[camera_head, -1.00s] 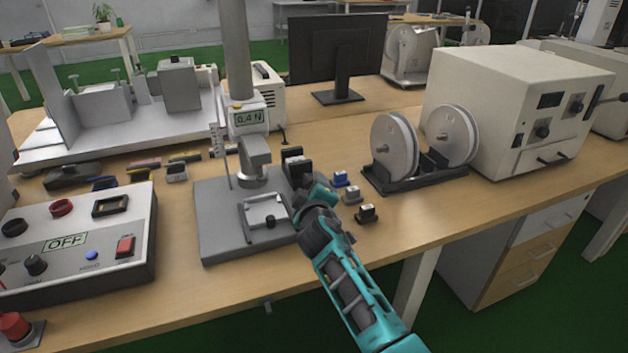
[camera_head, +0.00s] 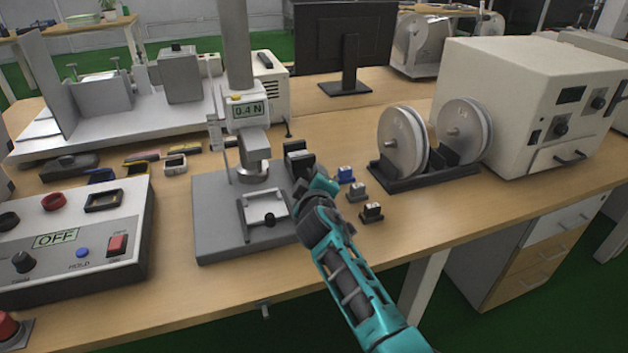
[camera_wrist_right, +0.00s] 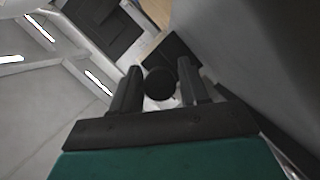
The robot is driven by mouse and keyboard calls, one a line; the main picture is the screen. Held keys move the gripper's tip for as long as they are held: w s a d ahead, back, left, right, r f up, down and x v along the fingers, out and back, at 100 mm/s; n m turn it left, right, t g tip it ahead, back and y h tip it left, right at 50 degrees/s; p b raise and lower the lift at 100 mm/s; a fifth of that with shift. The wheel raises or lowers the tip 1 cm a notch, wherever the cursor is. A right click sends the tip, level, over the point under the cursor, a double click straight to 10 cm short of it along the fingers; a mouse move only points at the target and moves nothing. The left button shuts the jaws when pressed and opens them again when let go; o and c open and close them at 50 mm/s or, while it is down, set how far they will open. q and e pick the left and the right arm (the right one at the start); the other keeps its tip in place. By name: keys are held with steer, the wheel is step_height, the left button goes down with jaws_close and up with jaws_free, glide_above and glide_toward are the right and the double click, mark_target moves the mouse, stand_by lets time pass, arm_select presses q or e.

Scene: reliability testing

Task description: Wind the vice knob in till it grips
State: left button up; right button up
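The small vice (camera_head: 245,216) is a light metal frame on the grey base plate of the test stand. My right gripper (camera_head: 306,190) is just to the right of the vice, with its arm coming from the lower right. In the right wrist view a round black knob (camera_wrist_right: 159,83) sits between the two dark fingers of my right gripper (camera_wrist_right: 157,88). The fingers are apart on either side of it, with narrow gaps showing. My left gripper is not in view.
The stand's column (camera_head: 235,50) and its force readout (camera_head: 248,110), showing 0.4 N, rise behind the vice. A control box (camera_head: 75,235) reading OFF is at left. Small blocks (camera_head: 372,211) and a reel holder (camera_head: 425,180) are at right. The table's front edge is clear.

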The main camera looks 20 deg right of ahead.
steer(key=c, duration=0.7)
